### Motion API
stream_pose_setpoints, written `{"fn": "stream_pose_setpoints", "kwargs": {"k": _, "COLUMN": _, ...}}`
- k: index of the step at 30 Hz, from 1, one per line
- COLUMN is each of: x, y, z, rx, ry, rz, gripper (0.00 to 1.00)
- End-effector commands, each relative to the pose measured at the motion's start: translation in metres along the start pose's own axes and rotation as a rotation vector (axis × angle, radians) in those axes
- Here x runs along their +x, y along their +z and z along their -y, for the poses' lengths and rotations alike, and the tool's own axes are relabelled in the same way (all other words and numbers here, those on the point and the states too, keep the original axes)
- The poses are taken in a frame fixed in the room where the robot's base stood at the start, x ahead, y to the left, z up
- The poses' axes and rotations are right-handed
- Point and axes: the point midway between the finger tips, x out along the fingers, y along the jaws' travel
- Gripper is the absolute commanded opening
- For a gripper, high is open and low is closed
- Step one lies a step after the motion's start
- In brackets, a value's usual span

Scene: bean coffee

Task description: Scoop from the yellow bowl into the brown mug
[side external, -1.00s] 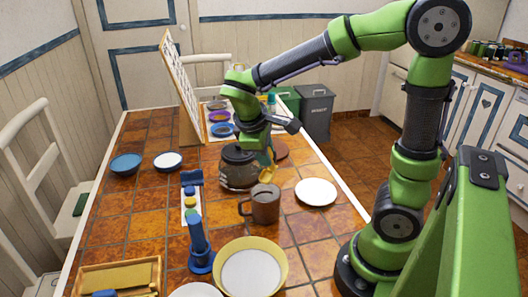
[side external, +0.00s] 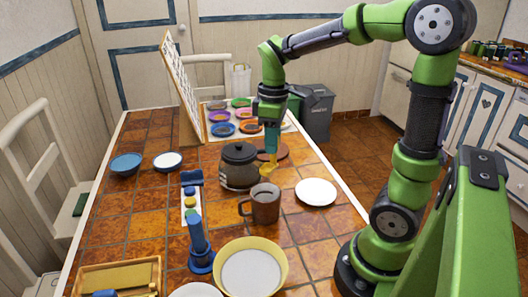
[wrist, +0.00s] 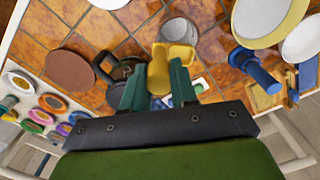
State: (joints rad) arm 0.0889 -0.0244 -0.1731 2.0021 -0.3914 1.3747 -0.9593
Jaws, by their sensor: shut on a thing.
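My gripper (side external: 271,143) points straight down and is shut on a yellow scoop (side external: 268,169), held above the table between the dark pot and the brown mug. In the wrist view the scoop (wrist: 177,57) extends ahead of my green fingers (wrist: 158,86). Its contents cannot be made out. The brown mug (side external: 265,205) stands upright, nearer the camera than the scoop; it shows beyond the scoop in the wrist view (wrist: 181,27). The yellow bowl (side external: 282,265) sits at the front, with a pale inside. It shows at upper right in the wrist view (wrist: 238,35).
A dark lidded pot (side external: 238,170) stands left of the scoop. A white plate (side external: 316,192) lies right of the mug. A blue stand (side external: 199,245) rises left of the bowl. A brown round board (wrist: 70,70) lies behind the pot. Open tiles lie left of the stand.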

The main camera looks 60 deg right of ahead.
Motion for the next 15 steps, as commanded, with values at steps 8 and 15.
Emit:
{"fn": "stream_pose_setpoints", "kwargs": {"k": 8, "x": 0.0, "y": 0.0, "z": 0.0, "rx": -0.001, "ry": 0.001, "rz": 0.001, "gripper": 0.0}}
{"fn": "stream_pose_setpoints", "kwargs": {"k": 15, "x": 0.0, "y": -0.007, "z": 0.013, "rx": -0.047, "ry": 0.001, "rz": 0.001, "gripper": 0.0}}
